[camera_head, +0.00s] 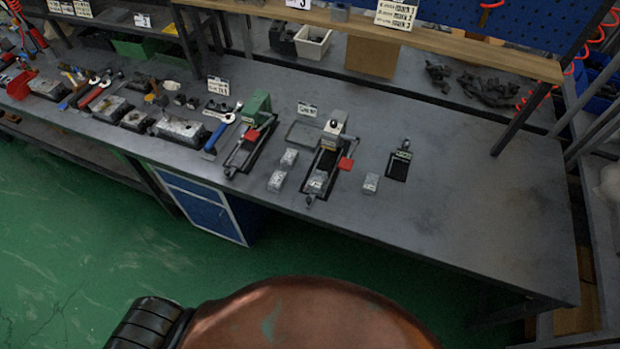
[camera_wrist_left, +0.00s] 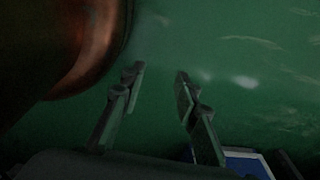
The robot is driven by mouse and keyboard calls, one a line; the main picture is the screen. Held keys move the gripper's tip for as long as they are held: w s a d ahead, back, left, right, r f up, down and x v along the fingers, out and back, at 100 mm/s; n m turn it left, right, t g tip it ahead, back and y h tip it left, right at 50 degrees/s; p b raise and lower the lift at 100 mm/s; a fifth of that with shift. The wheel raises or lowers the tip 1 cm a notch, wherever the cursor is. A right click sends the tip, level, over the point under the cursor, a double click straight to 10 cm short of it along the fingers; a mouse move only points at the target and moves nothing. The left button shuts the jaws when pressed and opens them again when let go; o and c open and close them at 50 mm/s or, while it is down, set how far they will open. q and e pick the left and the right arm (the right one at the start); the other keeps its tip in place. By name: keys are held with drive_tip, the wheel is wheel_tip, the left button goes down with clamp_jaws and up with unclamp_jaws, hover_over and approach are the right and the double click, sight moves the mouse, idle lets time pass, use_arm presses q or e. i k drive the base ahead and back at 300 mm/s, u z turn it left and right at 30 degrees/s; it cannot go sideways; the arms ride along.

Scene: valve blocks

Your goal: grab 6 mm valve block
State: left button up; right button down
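Several small grey metal blocks sit on the workbench in the head view. One block (camera_head: 289,157) and a second block (camera_head: 277,180) lie left of a black fixture (camera_head: 325,165). A third block (camera_head: 318,181) is on the front part of that fixture. Another block (camera_head: 371,183) stands to its right. Their markings are too small to read, so I cannot tell which is the 6 mm valve block. My left gripper (camera_wrist_left: 159,76) shows in the left wrist view, open and empty above the green floor, away from the blocks. My right gripper is not in view.
The grey workbench (camera_head: 470,210) has clear room at its right. A green-backed fixture (camera_head: 257,115), a blue-handled tool (camera_head: 224,128) and other metal parts stand to the left. A small black holder (camera_head: 400,160) stands right of the blocks. A shelf (camera_head: 440,42) runs behind.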

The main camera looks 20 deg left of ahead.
sight(319, 177)
drive_tip(key=u, duration=1.55)
drive_tip(key=k, duration=1.2)
drive_tip(key=z, duration=0.7)
